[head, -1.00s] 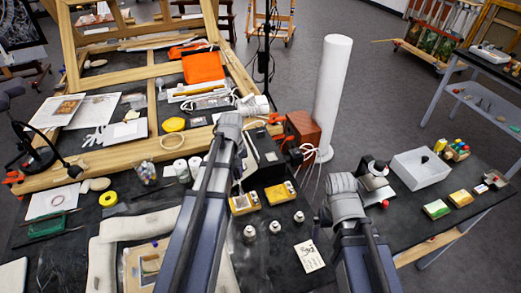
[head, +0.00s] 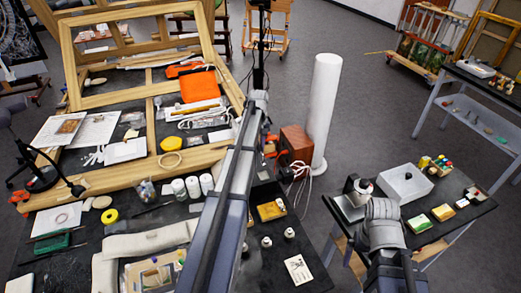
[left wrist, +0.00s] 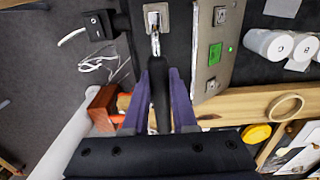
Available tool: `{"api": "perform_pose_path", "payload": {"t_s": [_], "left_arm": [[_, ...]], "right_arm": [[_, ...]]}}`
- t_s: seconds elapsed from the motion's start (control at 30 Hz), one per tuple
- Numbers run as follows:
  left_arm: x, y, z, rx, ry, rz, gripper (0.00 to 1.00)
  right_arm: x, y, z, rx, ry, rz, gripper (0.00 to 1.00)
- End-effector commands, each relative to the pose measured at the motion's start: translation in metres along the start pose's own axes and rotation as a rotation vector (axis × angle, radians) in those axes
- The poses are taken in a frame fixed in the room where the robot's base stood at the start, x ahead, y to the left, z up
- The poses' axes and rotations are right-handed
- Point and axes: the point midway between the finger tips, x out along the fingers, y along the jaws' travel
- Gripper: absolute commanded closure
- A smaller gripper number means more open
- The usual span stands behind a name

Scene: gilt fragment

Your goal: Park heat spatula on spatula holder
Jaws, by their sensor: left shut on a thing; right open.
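In the left wrist view, my left gripper (left wrist: 158,100) has its two purple fingers closed around the black handle of the heat spatula (left wrist: 158,88). A metal shank and a squarish metal plate lie beyond the handle at the top of that view. In the head view my left gripper (head: 258,100) is at the far end of the long left arm, and the spatula is hidden there. I cannot identify the spatula holder for certain. My right gripper (head: 382,212) is open by the side table; its fingertips are mostly hidden behind the wrist.
A grey control unit with a green display (left wrist: 215,55) is right of the spatula. A brown box (head: 295,140) and tall white cylinder (head: 322,105) stand beyond the bench. White jars (head: 193,187) and a wooden frame (head: 110,180) are left. A white box (head: 404,184) stands on the side table.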

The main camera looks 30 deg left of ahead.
Motion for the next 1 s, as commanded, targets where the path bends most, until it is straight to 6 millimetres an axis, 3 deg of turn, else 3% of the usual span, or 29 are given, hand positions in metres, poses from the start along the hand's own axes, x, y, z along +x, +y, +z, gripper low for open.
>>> {"api": "perform_pose_path", "payload": {"t_s": [0.47,1.0], "left_arm": [[0.01,0.0,0.001,0.001,0.0,0.0,1.0],[0.05,0.0,0.001,0.001,0.0,0.0,1.0]], "right_arm": [[0.01,-0.001,-0.001,-0.001,0.0,0.0,0.0],[0.049,-0.004,-0.003,-0.004,0.0,0.001,0.0]]}}
